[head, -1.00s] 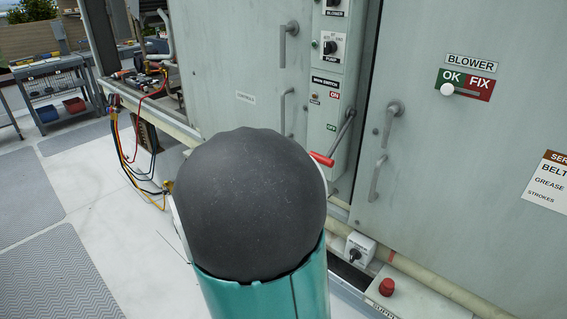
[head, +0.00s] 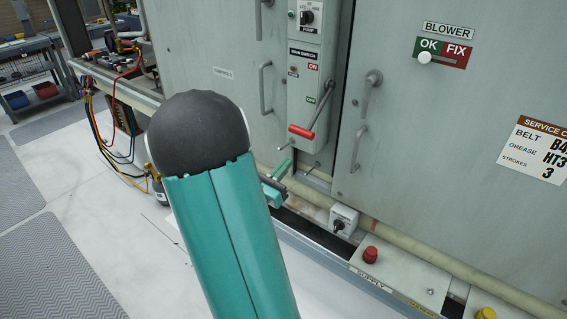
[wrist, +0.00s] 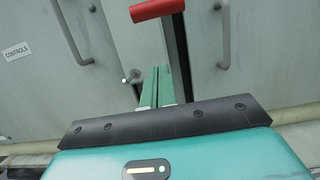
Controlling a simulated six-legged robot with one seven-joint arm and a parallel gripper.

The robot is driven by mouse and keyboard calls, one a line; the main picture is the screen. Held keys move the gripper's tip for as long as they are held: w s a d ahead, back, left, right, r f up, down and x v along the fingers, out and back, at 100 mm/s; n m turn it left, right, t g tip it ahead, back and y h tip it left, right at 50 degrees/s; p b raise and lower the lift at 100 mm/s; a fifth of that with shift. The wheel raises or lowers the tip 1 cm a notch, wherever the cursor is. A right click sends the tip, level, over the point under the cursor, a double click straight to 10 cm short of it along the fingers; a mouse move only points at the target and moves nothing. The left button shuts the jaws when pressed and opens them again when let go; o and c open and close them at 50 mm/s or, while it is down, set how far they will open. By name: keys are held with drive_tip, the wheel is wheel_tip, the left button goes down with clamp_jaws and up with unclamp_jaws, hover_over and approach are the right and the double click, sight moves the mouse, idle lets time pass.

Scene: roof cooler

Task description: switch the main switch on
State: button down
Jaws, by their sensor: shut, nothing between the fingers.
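The main switch (head: 308,90) is a grey panel with a red ON label above a green OFF label. Its dark lever slants down toward the lower left and ends in a red handle (head: 301,131), below the OFF label. My arm partly hides the gripper in the head view.
Vertical door handles (head: 265,88) and (head: 357,148) flank the panel. Below are a pipe (head: 400,246), a small switch box (head: 343,219) and a red button (head: 370,254). Cables (head: 100,130) hang at left. Open floor (head: 90,200) lies at left.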

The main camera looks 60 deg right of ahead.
drive_tip(key=d+r, duration=0.5)
drive_tip(key=shift+s+r, duration=0.15)
drive_tip(key=shift+s, duration=0.25)
idle(0.3)
drive_tip(key=shift+w+a+r, duration=0.1)
drive_tip(key=shift+a+r, duration=0.15)
drive_tip(key=shift+r, duration=0.1)
